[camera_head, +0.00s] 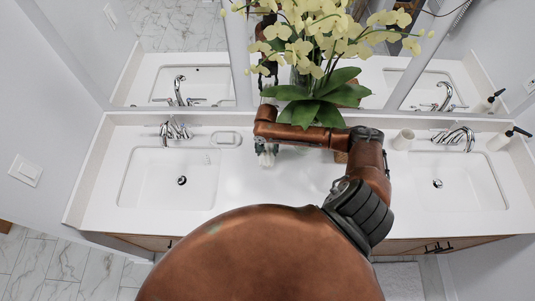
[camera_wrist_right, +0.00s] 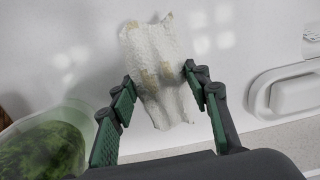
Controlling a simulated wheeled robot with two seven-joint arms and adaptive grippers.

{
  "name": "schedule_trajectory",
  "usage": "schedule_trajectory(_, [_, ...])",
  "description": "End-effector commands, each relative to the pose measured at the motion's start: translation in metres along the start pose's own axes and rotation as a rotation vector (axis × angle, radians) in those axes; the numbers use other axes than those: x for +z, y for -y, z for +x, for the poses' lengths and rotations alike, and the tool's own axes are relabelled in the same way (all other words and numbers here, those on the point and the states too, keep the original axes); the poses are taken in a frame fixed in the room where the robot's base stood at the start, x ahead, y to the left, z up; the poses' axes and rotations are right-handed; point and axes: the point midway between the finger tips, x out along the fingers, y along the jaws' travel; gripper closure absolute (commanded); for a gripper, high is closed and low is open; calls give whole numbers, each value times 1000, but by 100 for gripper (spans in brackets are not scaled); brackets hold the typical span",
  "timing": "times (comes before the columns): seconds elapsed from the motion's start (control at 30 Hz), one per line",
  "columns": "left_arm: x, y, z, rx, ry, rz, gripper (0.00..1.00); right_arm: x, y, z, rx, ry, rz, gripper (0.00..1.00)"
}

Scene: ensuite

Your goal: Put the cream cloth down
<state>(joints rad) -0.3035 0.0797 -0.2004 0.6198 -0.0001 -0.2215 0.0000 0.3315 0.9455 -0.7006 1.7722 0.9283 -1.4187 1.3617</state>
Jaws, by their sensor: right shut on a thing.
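The cream cloth (camera_wrist_right: 158,65) is a crumpled, textured off-white piece with tan patches in the right wrist view. My right gripper (camera_wrist_right: 160,82) has one finger on each side of it and is shut on it. In the head view my right gripper (camera_head: 266,150) is small, above the white counter between the two sinks, in front of the flower vase. The cloth is hard to tell from the white counter there. I cannot tell whether its far end touches the counter. My left gripper is in neither view.
A white vanity counter (camera_head: 255,185) holds a left sink (camera_head: 150,180) and a right sink (camera_head: 470,185). A yellow orchid (camera_head: 320,40) stands at the back. The counter left of my gripper is clear.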

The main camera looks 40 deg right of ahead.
Motion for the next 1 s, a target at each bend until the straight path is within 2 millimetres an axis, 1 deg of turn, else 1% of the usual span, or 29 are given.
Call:
schedule_trajectory(0.1, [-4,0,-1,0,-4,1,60,-1,-2,18,3,2,3,95])
schedule_trajectory(0.23, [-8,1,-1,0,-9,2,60,-2,-2,31,2,0,2,95])
schedule_trajectory(0.63, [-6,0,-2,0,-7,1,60,-1,-2,36,1,0,2,95])
schedule_trajectory(0.67, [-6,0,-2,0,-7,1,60,-1,-2,35,1,0,2,54])
schedule_trajectory(0.9, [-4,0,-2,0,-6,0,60,-1,-1,35,1,0,1,39])
schedule_trajectory(1.0, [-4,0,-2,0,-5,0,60,-1,-1,35,1,0,1,39])
